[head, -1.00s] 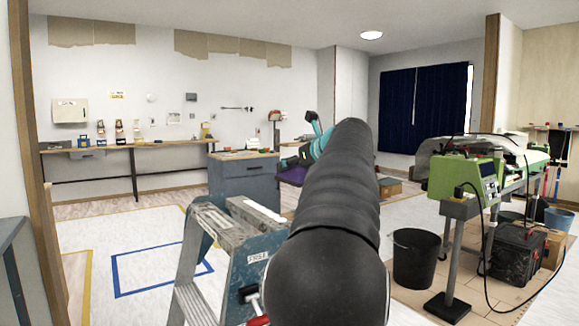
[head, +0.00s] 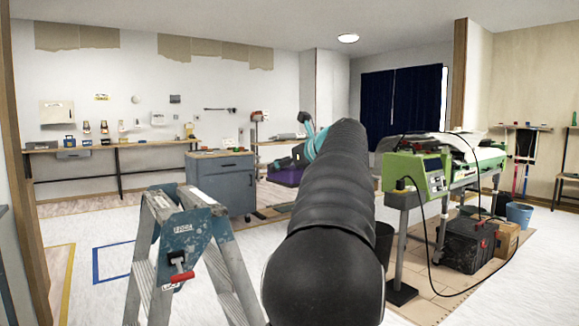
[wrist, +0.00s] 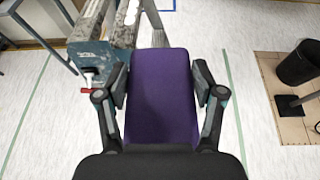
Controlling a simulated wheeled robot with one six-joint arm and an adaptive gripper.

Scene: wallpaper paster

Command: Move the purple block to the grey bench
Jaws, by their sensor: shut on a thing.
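The purple block (wrist: 160,100) is a tall slab held between the two fingers of my gripper (wrist: 160,82) in the wrist view. The fingers press on its left and right sides, and it hangs above the white floor. In the head view my black arm hides most of the gripper, and a bit of the purple block (head: 284,176) shows left of the arm. A blue-grey cabinet bench (head: 224,186) with a light top stands left of the block in that view. A grey table corner (wrist: 8,5) shows at the wrist view's top left. I cannot tell which is the grey bench.
A stepladder (head: 180,222) stands close at the left, also near the block in the wrist view (wrist: 105,35). At the right are a green machine (head: 425,172), a dark toolbox (head: 468,243) and a black bucket (wrist: 299,64). A long workbench (head: 100,148) lines the back wall.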

